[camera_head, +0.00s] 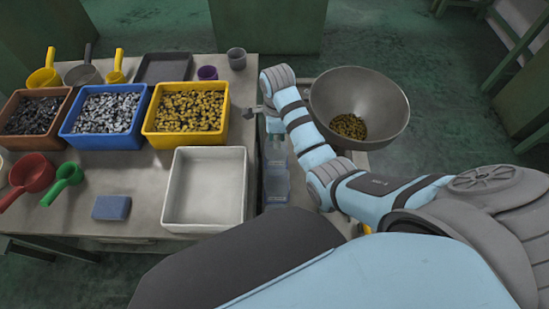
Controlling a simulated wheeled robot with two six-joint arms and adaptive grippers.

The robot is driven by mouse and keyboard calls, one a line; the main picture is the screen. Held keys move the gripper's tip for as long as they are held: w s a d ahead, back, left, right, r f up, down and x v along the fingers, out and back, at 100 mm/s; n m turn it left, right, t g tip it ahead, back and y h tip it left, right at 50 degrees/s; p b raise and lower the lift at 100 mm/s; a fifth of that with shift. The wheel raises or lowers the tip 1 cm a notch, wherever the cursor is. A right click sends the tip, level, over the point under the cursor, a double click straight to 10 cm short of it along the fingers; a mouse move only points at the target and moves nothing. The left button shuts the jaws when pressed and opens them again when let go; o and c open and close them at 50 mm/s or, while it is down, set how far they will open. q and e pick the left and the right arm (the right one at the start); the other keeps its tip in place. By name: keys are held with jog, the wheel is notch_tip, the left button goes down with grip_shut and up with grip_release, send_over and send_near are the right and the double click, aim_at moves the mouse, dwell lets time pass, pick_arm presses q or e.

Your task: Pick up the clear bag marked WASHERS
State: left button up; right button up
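Several pale blue, see-through items lie in a row (276,183) in the gap between the table and the bowl stand, partly behind my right arm. I cannot tell if they are bags, and no WASHERS marking is readable. My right gripper (250,112) is at the table's right edge, beside the yellow bin, above and left of the see-through items. Only a small dark part of it shows, so its opening is unclear. My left gripper is not in view.
Brown, blue and yellow bins (186,139) of metal parts stand on the table (130,215), with an empty white tray (205,190), blue block (111,207), scoops (32,173) and cups (236,58). A large metal bowl (385,90) holding brass-coloured parts stands right of my forearm.

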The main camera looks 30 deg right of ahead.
aim_at(277, 161)
notch_tip(277, 161, down, 13)
jog(key=b, duration=0.4)
jog(key=shift+w, duration=0.1)
jog(key=shift+r, duration=0.1)
grip_shut()
